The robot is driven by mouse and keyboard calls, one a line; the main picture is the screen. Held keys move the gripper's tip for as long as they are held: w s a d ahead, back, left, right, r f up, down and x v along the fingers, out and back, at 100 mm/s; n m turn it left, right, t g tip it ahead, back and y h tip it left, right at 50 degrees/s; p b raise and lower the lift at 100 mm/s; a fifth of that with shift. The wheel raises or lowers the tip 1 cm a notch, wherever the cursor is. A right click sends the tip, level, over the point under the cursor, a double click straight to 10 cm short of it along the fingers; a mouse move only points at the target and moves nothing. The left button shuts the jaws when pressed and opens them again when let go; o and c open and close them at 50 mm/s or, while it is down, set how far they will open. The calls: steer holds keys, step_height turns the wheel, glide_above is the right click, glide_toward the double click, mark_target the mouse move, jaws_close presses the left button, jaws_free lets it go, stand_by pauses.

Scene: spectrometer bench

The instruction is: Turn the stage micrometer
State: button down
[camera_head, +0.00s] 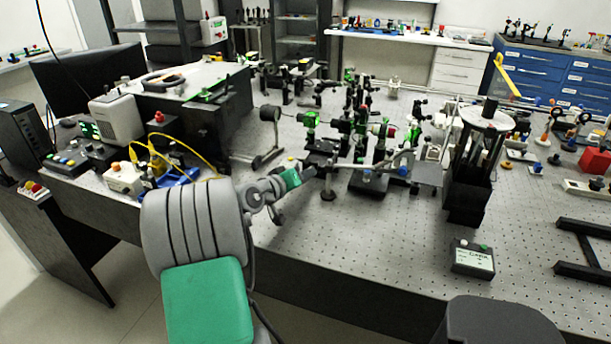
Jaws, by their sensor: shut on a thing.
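My gripper (308,173) reaches over the near edge of the optical table, to the left of the dark translation stage (323,162). Its fingertips are shut at the stage's near left side, where the stage micrometer sits. The micrometer is too small and too covered by the fingers to make out, and its angle cannot be read. The stage stands on a dark post in front of a cluster of optics with green and black mounts.
The perforated optical table (350,250) is clear in front of the stage. A dark tower with a round top plate (487,116) stands to the right. A small control box (473,258) lies near the front edge. Yellow cables (190,147) run at the left.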

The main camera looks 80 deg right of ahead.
steer(key=shift+s+f+m+t+b, duration=0.1)
steer(key=shift+m+t+b, duration=0.35)
steer(key=shift+b, duration=0.2)
steer(key=c, duration=1.3)
jaws_free()
steer(key=shift+c, duration=0.2)
steer(key=v, duration=0.8)
steer(key=shift+d, duration=0.1)
